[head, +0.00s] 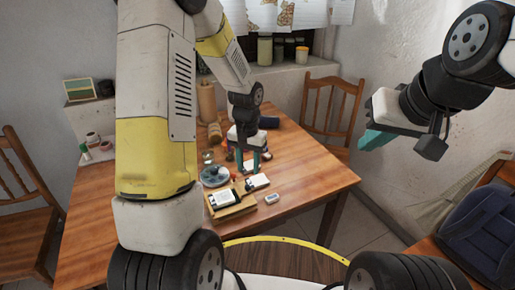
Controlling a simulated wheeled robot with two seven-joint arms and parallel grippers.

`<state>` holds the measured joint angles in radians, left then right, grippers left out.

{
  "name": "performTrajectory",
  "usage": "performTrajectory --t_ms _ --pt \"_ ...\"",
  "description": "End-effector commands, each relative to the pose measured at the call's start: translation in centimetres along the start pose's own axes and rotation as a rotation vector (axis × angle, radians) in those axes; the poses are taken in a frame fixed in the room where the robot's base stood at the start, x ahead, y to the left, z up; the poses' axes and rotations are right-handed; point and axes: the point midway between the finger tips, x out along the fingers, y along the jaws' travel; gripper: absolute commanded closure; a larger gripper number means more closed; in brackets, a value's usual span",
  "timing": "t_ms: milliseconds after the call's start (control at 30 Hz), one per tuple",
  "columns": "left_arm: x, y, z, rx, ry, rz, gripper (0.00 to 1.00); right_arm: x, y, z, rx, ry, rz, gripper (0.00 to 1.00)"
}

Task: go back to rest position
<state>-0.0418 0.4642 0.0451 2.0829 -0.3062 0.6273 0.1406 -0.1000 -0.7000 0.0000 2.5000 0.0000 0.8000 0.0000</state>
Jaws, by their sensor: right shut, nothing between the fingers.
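My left gripper (249,163) reaches down over the wooden table (310,172). Its two teal fingers are spread apart, above or just behind the small items at the table's middle. I cannot tell how high it is above them. My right gripper (376,140) is raised on the right, in front of the wall and clear of the table. Its teal fingers are shut with nothing visible in them.
On the table are a tray with a white-faced device (222,198), a small white item (271,198), a grey round dish (214,177) and a brown cylinder (207,100). Wooden chairs (331,106) stand around. A dark blue bag (482,222) lies at right.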

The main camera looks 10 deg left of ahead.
Motion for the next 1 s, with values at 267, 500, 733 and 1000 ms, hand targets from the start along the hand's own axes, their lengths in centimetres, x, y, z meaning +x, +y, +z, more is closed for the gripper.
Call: performTrajectory --t_ms 267,500,733,1000 --pt "-7.2 -0.4 1.7 -0.035 0.104 0.003 0.61 0.0 0.0 0.0 0.000 0.000 0.000 1.00" --pt "-16.2 0.0 6.7 -0.083 0.262 0.029 0.61 0.0 0.0 0.0 0.000 0.000 0.000 1.00" --pt "-22.0 1.0 12.7 -0.117 0.416 0.072 0.61 0.0 0.0 0.0 0.000 0.000 0.000 1.00" --pt "-24.7 2.3 17.8 -0.132 0.540 0.119 0.61 0.0 0.0 0.0 0.000 0.000 0.000 1.00"
